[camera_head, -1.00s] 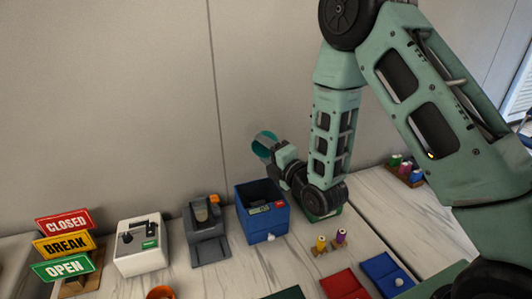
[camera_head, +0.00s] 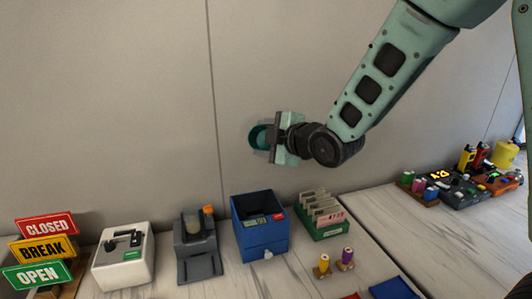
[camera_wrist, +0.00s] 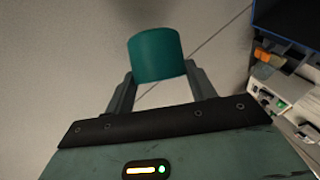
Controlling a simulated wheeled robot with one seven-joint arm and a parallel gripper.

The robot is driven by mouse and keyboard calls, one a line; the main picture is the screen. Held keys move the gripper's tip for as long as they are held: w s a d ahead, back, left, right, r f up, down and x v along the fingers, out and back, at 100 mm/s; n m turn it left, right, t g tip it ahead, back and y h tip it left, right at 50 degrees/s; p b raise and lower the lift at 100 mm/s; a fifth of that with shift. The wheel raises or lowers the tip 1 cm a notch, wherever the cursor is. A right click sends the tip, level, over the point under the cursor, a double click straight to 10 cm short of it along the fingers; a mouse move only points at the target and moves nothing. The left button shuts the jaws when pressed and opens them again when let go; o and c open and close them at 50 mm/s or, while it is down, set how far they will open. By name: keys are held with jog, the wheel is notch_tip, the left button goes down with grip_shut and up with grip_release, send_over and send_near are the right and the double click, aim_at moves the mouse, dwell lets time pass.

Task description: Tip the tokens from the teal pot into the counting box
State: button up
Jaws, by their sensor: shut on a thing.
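The teal pot (camera_head: 257,137) is up in the air in front of the wall. It also shows in the wrist view (camera_wrist: 156,54), between the fingers. My gripper (camera_head: 272,138) is shut on the pot from the right side in the head view; its fingers flank the pot in the wrist view (camera_wrist: 160,78). The pot's round mouth partly shows in the head view, and I cannot tell any tokens inside. The counting box (camera_head: 263,241) is blue with an open top and a small display. It stands on the counter below the pot, apart from it, and also shows in the wrist view (camera_wrist: 290,22).
A grey machine (camera_head: 197,250) stands left of the box, then a white device (camera_head: 122,262) and stacked signs (camera_head: 42,253).

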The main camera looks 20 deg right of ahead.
jog(key=shift+s+d+r, duration=0.1)
jog(key=shift+r, duration=0.15)
jog(key=r+m+p, duration=0.1)
jog(key=p, duration=0.2)
jog(key=shift+d+g+p, duration=0.15)
jog(key=shift+g+p, duration=0.25)
jog(key=r+m+g+p, duration=0.1)
jog(key=p, duration=0.4)
jog(key=w+d+r+m+g+y+p, duration=0.1)
jog(key=p, duration=0.5)
jog(key=m+p, duration=0.1)
jog(key=p, duration=0.4)
jog(key=shift+w+d+r+m+g+y+p, duration=0.2)
jog(key=shift+w+r+m+g+y+p, duration=0.1)
jog(key=shift+w+r+g+y+p, duration=0.1)
jog(key=w+d+r+m+g+y+p, duration=0.1)
jog(key=m+p, duration=0.1)
jog(key=p, duration=0.6)
jog(key=m+g+y+p, duration=0.1)
jog(key=p, duration=0.1)
jog(key=shift+w+d, duration=0.25)
jog(key=shift+f, duration=0.15)
